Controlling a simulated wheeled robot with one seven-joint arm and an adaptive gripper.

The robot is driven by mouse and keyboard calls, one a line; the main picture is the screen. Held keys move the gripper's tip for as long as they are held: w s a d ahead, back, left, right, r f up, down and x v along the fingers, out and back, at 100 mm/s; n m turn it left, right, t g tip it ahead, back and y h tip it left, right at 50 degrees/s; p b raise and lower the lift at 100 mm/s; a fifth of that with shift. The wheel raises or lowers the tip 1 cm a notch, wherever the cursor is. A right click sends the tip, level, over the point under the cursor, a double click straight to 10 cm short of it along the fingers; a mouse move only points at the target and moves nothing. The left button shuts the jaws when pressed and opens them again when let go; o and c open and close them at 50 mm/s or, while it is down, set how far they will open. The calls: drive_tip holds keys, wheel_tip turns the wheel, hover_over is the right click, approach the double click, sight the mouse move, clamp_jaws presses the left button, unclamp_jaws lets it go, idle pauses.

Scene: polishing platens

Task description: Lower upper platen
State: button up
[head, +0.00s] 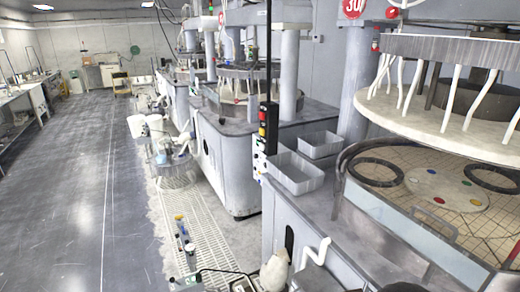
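The upper platen (425,122) of the nearest machine is a large pale disc at the upper right. It hangs raised, with a clear gap above the lower platen (400,200). Several white tubes link it to a dark-edged ring (450,48) above. The lower platen has a grid surface, dark rings (377,171) and a pale centre disc (445,188) with coloured dots. I cannot make out my gripper in the head view.
Grey bins (293,173) sit on the machine's corner. More machines (228,150) line up behind. A white bucket (155,124) and a floor grating (195,235) lie left of them. The dark aisle floor (85,190) is clear. Benches (22,100) stand at the far left.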

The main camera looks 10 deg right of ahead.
clamp_jaws()
idle(1.3)
